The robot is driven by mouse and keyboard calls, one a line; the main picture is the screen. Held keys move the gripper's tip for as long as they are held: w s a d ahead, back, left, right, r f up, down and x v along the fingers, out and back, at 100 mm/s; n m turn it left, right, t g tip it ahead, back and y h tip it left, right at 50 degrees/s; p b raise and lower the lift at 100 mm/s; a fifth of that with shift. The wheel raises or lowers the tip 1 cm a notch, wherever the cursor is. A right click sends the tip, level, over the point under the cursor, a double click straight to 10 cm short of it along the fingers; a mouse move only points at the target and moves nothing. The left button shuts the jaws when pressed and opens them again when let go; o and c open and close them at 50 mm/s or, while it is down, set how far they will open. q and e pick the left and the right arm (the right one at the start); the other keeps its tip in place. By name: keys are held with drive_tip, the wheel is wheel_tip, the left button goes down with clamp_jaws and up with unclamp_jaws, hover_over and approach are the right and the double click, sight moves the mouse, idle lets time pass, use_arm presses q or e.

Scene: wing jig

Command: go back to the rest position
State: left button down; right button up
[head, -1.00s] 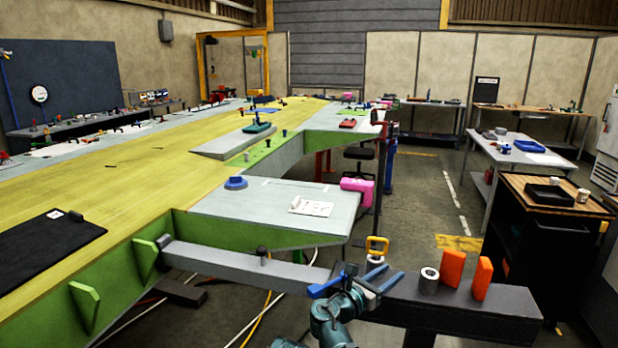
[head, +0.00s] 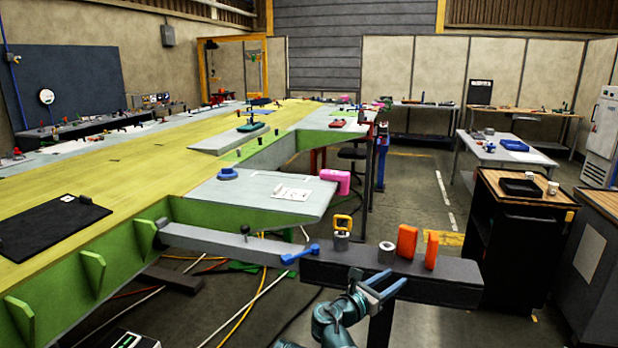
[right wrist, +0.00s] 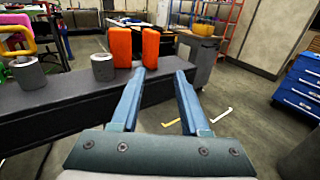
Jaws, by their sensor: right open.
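My right gripper (head: 378,286) is open and empty, in front of the dark grey beam (head: 450,288) at the lower middle of the head view. In the right wrist view its two blue fingers (right wrist: 160,95) are spread, with floor and the beam's edge beyond them. A blue tool (head: 300,254) lies near the left end of the dark beam. My left gripper is in neither view.
On the beam stand a yellow-handled piece (head: 342,225), a grey cylinder (head: 386,252) and two orange blocks (head: 406,241) (head: 431,250). A green and yellow wing jig (head: 130,180) fills the left. A black cart (head: 515,240) stands right.

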drive_tip(key=s+a+f+m+g+y+p, duration=0.25)
drive_tip(key=s+f+m+g+y, duration=0.3)
drive_tip(key=s+f+m, duration=0.5)
drive_tip(key=s+a+f+m+g+y, duration=0.6)
drive_tip(key=s+a+f+m+y, duration=0.1)
drive_tip(key=s+a+m, duration=0.4)
drive_tip(key=shift+s+a+f+p, duration=0.3)
drive_tip(key=shift+s+a+f, duration=0.1)
drive_tip(key=shift+s+a, duration=0.4)
drive_tip(key=shift+m, duration=0.25)
